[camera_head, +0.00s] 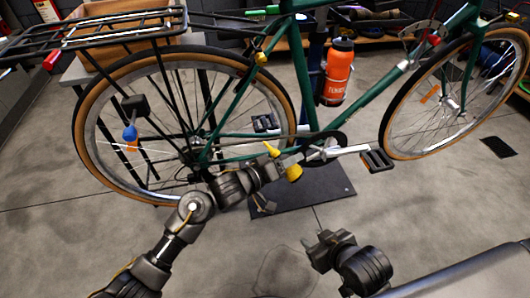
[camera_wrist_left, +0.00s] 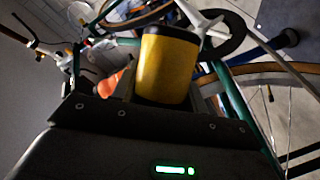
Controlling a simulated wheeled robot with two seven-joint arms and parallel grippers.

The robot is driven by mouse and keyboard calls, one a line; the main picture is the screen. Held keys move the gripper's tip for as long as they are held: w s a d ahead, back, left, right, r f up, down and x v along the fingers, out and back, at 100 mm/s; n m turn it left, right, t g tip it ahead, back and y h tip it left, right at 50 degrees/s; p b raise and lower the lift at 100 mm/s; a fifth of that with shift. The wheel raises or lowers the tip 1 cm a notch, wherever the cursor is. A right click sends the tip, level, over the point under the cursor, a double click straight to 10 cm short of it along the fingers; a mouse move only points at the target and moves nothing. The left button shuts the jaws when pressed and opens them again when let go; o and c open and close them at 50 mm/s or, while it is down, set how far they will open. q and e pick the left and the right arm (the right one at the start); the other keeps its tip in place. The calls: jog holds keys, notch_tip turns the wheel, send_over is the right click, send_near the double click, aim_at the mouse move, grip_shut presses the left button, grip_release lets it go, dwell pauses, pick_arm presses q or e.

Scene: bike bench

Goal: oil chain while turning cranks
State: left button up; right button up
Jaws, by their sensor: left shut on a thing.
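My left gripper (camera_head: 283,163) is shut on a yellow oil bottle (camera_head: 293,173) just in front of the bike's lower frame. The bottle's dark-ended yellow body fills the middle of the left wrist view (camera_wrist_left: 167,68). The green bike (camera_head: 290,60) stands side-on. Its silver crank (camera_head: 345,151) points right, with a black pedal (camera_head: 377,160) at its end; the other pedal (camera_head: 265,123) is at left. The chain is too thin to make out clearly. My right gripper (camera_head: 318,243) is low, away from the bike, its jaws unclear.
An orange bottle (camera_head: 337,72) sits on the bike frame. A blue-tipped object (camera_head: 130,132) shows by the rear wheel (camera_head: 88,135). A wooden crate (camera_head: 125,50) is behind the rear rack. A dark mat (camera_head: 310,188) lies below the crank.

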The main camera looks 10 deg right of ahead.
pick_arm(q)
jog(key=shift+r+n+h, duration=0.3)
jog(key=shift+r+n, duration=0.05)
jog(key=shift+n, duration=0.35)
pick_arm(e)
jog(key=o, duration=0.4)
jog(key=n+t+h, duration=0.2)
jog(key=n+t, duration=0.8)
jog(key=n, duration=0.5)
send_near(383, 170)
jog(key=w, duration=0.1)
pick_arm(q)
jog(key=w+a+f+n+t+h, duration=0.1)
jog(key=w+a+n, duration=0.2)
jog(key=w+a, duration=0.4)
jog(key=shift+f+n+h, duration=0.2)
jog(key=shift+n+h, duration=0.1)
jog(key=shift+n, duration=0.1)
pick_arm(e)
jog(key=shift+w+d, duration=0.15)
jog(key=shift+w, duration=5.6)
